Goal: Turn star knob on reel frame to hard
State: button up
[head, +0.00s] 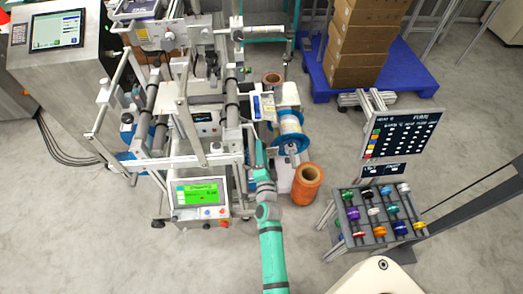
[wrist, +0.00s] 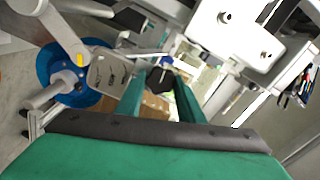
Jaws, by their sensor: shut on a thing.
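In the wrist view the black star knob (wrist: 159,79) sits between the tips of my two teal fingers. My gripper (wrist: 160,84) is shut on it from both sides. The knob's dark face shows, but I cannot read any mark of its setting. In the head view my teal arm reaches up to the right side of the reel frame (head: 232,115), with my gripper (head: 258,150) beside the blue-flanged reel (head: 289,143). The knob is too small or hidden there. The blue reel (wrist: 52,80) also shows at the left of the wrist view.
An orange spool (head: 307,184) stands on the floor right of my arm. A sample rack (head: 375,218) with coloured knobs and a dark board (head: 402,134) stand further right. A green-screened box (head: 200,200) is left of my arm. Cartons (head: 362,40) sit on a blue pallet (head: 400,75).

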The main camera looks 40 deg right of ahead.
jog(key=shift+f+m, duration=0.15)
jog(key=shift+m, duration=0.25)
jog(key=o, duration=1.1)
jog(key=shift+c, duration=0.2)
jog(key=shift+s, duration=0.15)
jog(key=v, duration=1)
jog(key=shift+s+a, duration=0.2)
jog(key=shift+s, duration=0.05)
